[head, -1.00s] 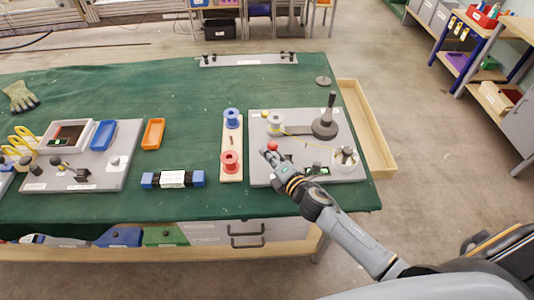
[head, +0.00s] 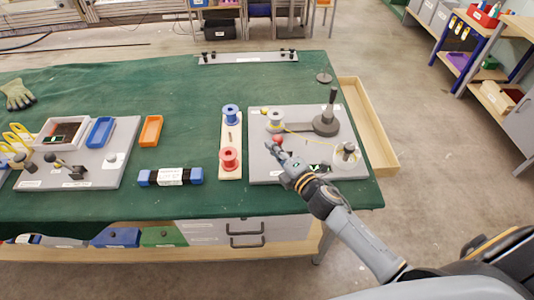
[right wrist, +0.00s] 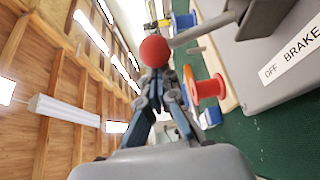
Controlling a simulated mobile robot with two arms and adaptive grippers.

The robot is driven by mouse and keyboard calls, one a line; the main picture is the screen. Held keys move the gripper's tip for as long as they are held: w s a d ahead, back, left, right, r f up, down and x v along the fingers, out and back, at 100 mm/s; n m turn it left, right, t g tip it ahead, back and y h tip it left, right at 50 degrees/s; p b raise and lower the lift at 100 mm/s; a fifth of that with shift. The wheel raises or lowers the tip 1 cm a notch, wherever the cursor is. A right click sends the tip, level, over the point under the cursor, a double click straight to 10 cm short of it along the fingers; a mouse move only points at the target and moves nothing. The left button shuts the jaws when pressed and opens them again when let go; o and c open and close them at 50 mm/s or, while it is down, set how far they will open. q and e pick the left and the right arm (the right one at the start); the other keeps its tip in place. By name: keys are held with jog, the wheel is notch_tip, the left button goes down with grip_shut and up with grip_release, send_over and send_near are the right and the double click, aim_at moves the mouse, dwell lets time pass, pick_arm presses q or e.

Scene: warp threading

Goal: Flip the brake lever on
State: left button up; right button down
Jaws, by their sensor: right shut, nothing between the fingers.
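The brake lever's red ball knob (head: 277,139) stands over the grey board at the table's right end. In the right wrist view the red knob (right wrist: 155,51) sits on a grey rod (right wrist: 203,30), just past my fingertips. A label reading "OFF BRAKE" (right wrist: 290,54) lies on the grey base beside it. My right gripper (head: 273,149) is shut and empty, its tips right at the knob. In the wrist view the fingertips (right wrist: 158,78) meet just below the knob; whether they touch it I cannot tell. The lever's foot is hidden in the head view. My left gripper is not in view.
The grey board (head: 262,173) also carries a white spool (head: 275,119) with yellow thread, a dark upright handle (head: 331,100) and a small post (head: 348,151). A wooden strip with blue (head: 231,115) and red (head: 229,158) spools stands to the left.

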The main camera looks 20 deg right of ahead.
jog(key=s+d+m+t+b, duration=0.2)
jog(key=d+m+t+b, duration=0.2)
jog(key=d+m+b, duration=0.4)
jog(key=shift+s+r+m+h+b, duration=0.2)
jog(key=shift+m+h+b, duration=0.1)
jog(key=shift+h+b, duration=0.15)
jog(key=shift+d, duration=0.1)
dwell(0.4)
